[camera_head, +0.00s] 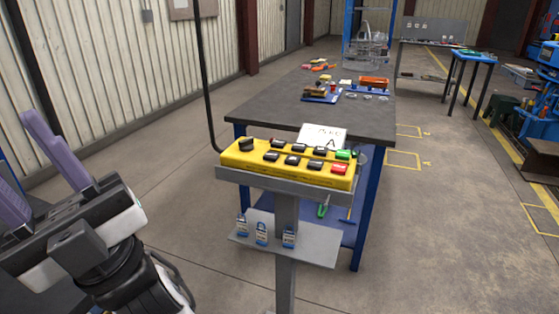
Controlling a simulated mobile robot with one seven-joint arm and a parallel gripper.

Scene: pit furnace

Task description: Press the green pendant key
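The yellow pendant (262,163) rests on a grey stand in the middle of the view. It carries two rows of mostly black keys and a black knob at its left end. The green key (343,155) is at the right end of the back row, just behind the red key (339,168). My gripper (17,155) is at the left edge, with two purple fingers spread apart and nothing seen between them. It is well to the left of the pendant and touches nothing visible. Part of one finger is cut off by the picture edge.
A white card marked A (322,136) stands behind the pendant. A black cable (205,80) rises at its left. A dark-topped workbench (290,105) stands behind. The floor between gripper and stand is clear.

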